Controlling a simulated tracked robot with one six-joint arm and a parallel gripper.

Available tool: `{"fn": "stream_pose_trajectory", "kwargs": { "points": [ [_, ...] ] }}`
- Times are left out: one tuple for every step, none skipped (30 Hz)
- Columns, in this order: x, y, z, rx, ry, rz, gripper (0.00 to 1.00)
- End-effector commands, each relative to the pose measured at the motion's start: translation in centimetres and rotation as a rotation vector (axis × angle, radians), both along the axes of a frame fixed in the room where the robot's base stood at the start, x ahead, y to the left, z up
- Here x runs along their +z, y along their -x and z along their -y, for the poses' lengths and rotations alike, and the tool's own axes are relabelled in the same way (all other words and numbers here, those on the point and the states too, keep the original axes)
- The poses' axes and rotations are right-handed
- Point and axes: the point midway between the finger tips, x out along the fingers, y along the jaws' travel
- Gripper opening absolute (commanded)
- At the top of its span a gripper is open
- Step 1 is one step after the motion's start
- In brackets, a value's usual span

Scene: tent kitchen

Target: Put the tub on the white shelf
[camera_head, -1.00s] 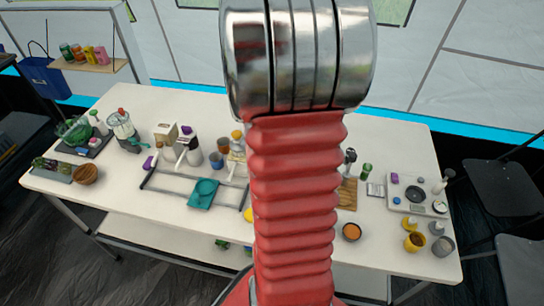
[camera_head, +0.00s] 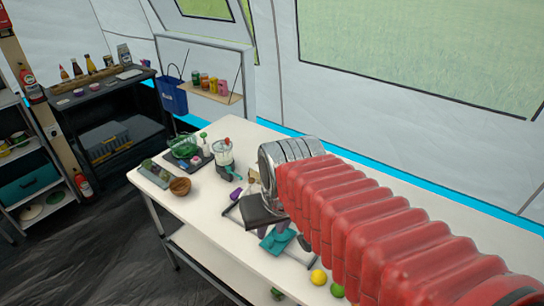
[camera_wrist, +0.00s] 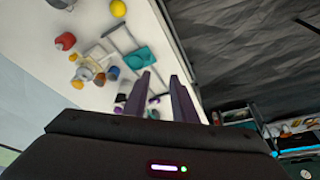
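I cannot tell for sure which thing is the tub. A teal, flat, open item (camera_head: 275,240) lies on the white table, partly behind my arm; it also shows in the wrist view (camera_wrist: 138,58). The white shelf unit (camera_head: 12,208) stands at the far left edge, cut off by the picture, with a teal box (camera_head: 28,185) on it. My gripper (camera_wrist: 161,75) points over the table's edge in the wrist view, its two dark fingers apart and nothing clearly held. In the head view its fingers are mostly hidden by the wrist above the table.
The white table (camera_head: 205,240) carries a blender (camera_head: 223,155), a green bowl (camera_head: 184,147), a wooden bowl (camera_head: 180,186) and a lemon (camera_head: 318,277). A dark shelf unit (camera_head: 105,95) stands behind left. A hanging shelf (camera_head: 218,94) holds cans. Dark floor is clear between table and left units.

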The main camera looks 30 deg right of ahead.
Motion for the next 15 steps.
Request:
{"fn": "stream_pose_trajectory", "kwargs": {
  "points": [
    [0.5, 0.4, -1.3, 0.039, 0.005, 0.025, 0.25],
    [0.7, 0.6, -2.0, 0.061, 0.006, 0.039, 0.25],
    [1.0, 0.9, -2.9, 0.087, 0.010, 0.057, 0.25],
    [1.3, 1.1, -3.5, 0.108, 0.010, 0.069, 0.25],
    [1.5, 1.3, -4.1, 0.127, 0.011, 0.081, 0.25],
    [1.8, 1.5, -4.8, 0.151, 0.013, 0.097, 0.25],
    [2.0, 1.6, -5.2, 0.166, 0.013, 0.107, 0.25],
    [2.2, 1.8, -5.6, 0.179, 0.013, 0.116, 0.25],
    [2.3, 1.9, -6.0, 0.194, 0.014, 0.124, 0.25],
    [2.4, 2.0, -6.3, 0.202, 0.014, 0.129, 0.25],
    [2.5, 2.0, -6.5, 0.208, 0.014, 0.133, 0.25],
    [2.6, 2.1, -6.6, 0.214, 0.014, 0.137, 0.25],
    [2.6, 2.1, -6.7, 0.216, 0.014, 0.138, 0.25],
    [2.6, 2.1, -6.7, 0.218, 0.014, 0.139, 0.25],
    [2.6, 2.1, -6.7, 0.218, 0.014, 0.139, 0.25]
  ]
}}
